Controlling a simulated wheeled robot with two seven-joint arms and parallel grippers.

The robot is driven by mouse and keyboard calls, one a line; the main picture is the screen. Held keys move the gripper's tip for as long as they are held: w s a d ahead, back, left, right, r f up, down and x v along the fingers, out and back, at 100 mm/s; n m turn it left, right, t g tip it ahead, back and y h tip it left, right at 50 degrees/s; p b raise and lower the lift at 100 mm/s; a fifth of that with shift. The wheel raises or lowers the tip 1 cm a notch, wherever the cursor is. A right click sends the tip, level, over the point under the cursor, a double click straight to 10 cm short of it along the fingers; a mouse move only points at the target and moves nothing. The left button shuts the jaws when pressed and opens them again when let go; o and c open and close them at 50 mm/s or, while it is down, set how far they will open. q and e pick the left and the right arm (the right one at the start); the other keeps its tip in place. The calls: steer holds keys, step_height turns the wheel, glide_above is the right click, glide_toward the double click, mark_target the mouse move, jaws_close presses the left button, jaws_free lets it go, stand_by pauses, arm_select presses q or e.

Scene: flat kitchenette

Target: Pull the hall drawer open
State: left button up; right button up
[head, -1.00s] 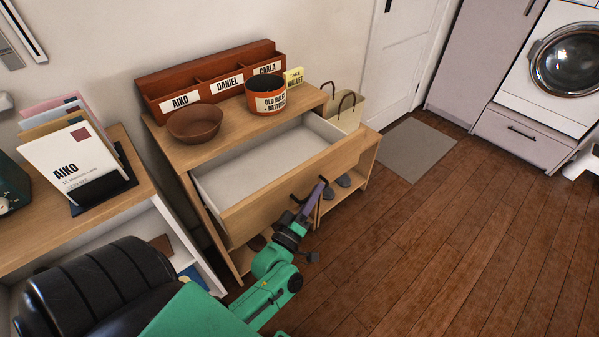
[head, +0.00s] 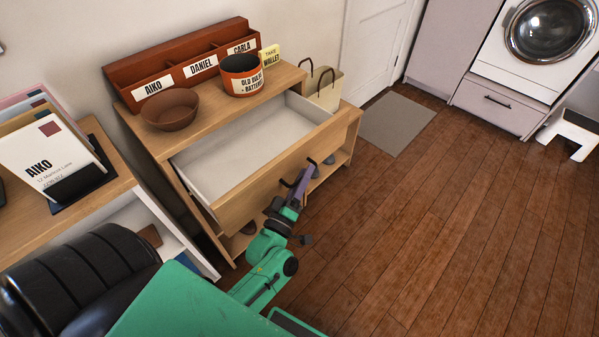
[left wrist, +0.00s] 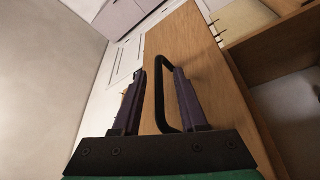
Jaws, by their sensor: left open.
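The hall drawer (head: 240,160) stands well open from the wooden cabinet; its pale inside looks empty. Its wooden front (head: 250,197) carries a black bar handle (head: 287,183), which also shows in the left wrist view (left wrist: 161,90). My left gripper (head: 305,178) is at the handle, with its purple fingers open. In the left wrist view the handle bar lies between the two fingers (left wrist: 160,95), nearer the right one; whether it touches is unclear. My right gripper is not in view.
On the cabinet top stand a brown bowl (head: 170,110), a labelled pot (head: 241,76) and a red letter sorter (head: 190,65). A shelf with letters (head: 110,185) is at left.

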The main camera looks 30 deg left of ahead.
arm_select(q)
steer(key=b+v, duration=0.1)
steer(key=v, duration=1.3)
steer(key=shift+s, duration=0.2)
